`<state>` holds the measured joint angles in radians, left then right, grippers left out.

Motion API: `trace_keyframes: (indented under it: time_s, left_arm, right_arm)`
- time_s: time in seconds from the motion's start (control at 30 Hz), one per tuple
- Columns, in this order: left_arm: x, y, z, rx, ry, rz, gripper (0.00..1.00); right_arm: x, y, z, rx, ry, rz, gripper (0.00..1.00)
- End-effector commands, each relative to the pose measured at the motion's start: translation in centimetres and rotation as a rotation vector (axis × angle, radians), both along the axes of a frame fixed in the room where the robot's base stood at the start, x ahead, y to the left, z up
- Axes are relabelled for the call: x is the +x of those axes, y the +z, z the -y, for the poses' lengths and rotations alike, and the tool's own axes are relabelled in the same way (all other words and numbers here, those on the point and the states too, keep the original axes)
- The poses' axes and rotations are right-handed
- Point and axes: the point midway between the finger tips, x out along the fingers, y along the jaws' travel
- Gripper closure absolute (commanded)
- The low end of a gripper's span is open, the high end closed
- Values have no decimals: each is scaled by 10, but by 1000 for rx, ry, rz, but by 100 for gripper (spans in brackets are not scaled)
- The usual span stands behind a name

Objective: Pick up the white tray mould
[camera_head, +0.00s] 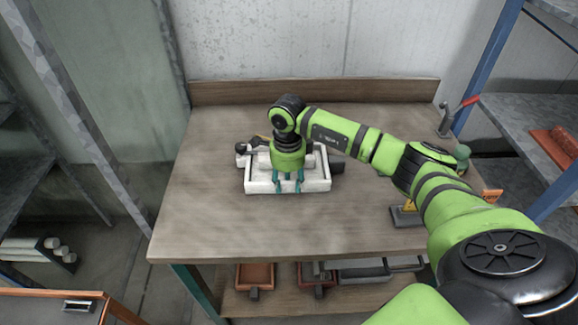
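The white tray mould (260,187) sits on the wooden workbench (210,225), near its middle. It is a shallow rectangular tray with a raised rim. My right gripper (287,182) points down over the tray, with its teal fingers apart at the tray's front part. The fingers look spread from left to right, and I see nothing held between them. I cannot tell whether the fingertips touch the tray. The gripper and wrist hide much of the tray's middle and back. My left gripper is not in view.
Dark and pale items (246,148) lie close behind the tray, partly hidden. A clamp-like tool (447,122) stands at the bench's back right. A small dark stand (403,216) sits at the right under my arm. The bench's left and front are clear.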

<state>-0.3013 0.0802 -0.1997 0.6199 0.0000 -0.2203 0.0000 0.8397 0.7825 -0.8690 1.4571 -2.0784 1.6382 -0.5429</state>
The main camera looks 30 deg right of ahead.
Motion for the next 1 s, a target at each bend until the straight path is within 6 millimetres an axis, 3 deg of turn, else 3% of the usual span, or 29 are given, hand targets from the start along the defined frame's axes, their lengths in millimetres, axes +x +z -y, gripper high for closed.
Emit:
trace_keyframes:
  time_s: [0.03,0.07,0.1,0.63,1.0]
  left_arm:
    - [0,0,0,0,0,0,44]
    - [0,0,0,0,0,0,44]
    - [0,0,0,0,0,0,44]
    - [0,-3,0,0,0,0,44]
    - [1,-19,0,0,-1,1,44]
  right_arm:
    - [0,0,0,0,0,0,84]
    - [0,0,0,1,0,1,96]
    - [0,0,0,1,0,1,100]
    - [3,8,0,2,0,10,100]
    - [3,40,0,1,-1,14,100]
